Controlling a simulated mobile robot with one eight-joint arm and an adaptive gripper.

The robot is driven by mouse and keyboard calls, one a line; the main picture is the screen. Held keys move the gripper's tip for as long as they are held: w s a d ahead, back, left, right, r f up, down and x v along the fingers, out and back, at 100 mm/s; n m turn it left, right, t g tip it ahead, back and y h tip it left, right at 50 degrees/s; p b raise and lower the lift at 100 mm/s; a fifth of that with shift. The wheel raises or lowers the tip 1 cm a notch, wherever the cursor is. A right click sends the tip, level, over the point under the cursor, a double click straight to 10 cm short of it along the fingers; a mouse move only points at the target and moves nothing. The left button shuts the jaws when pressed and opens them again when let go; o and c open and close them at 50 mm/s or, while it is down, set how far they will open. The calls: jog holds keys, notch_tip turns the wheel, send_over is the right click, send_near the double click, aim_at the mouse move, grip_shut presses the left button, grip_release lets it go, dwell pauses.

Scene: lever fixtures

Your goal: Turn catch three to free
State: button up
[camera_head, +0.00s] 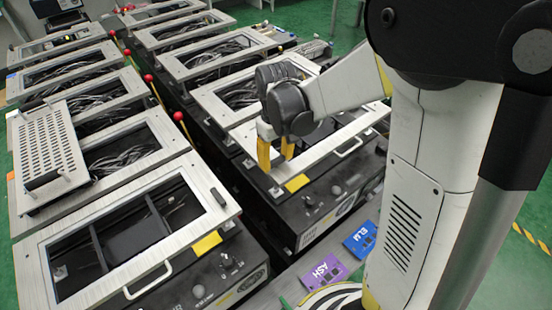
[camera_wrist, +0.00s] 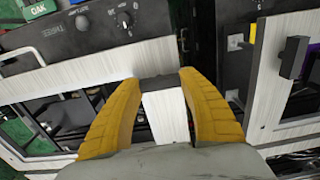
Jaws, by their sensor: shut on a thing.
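My gripper (camera_head: 276,160) is low over the near lidded unit in the right row, its yellow fingers pointing down at the frame's left front corner. My gripper hides this catch in the head view. Another black catch (camera_wrist: 292,58) stands on a frame at the right of the wrist view.
A neighbouring unit's framed lid (camera_head: 52,262) at front left bears a black catch (camera_head: 218,196) and a pull handle. A perforated plate (camera_head: 45,150) lies behind it. Red-knobbed levers (camera_head: 178,116) stand between the rows. Purple ASH (camera_head: 325,272) and blue ELM (camera_head: 360,240) cards lie in front.

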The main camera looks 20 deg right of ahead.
aim_at(276, 160)
dwell(0.3)
jog(key=o, duration=1.2)
notch_tip(276, 160, up, 12)
jog(key=s+m+t, duration=0.1)
jog(key=s+t, duration=0.1)
jog(key=s, duration=0.2)
jog(key=s+m+t, duration=0.1)
jog(key=s+t, duration=0.1)
jog(key=s, duration=0.2)
jog(key=s+r+m+t, duration=0.1)
jog(key=s+t, duration=0.2)
jog(key=s, duration=0.2)
jog(key=shift+r, duration=0.1)
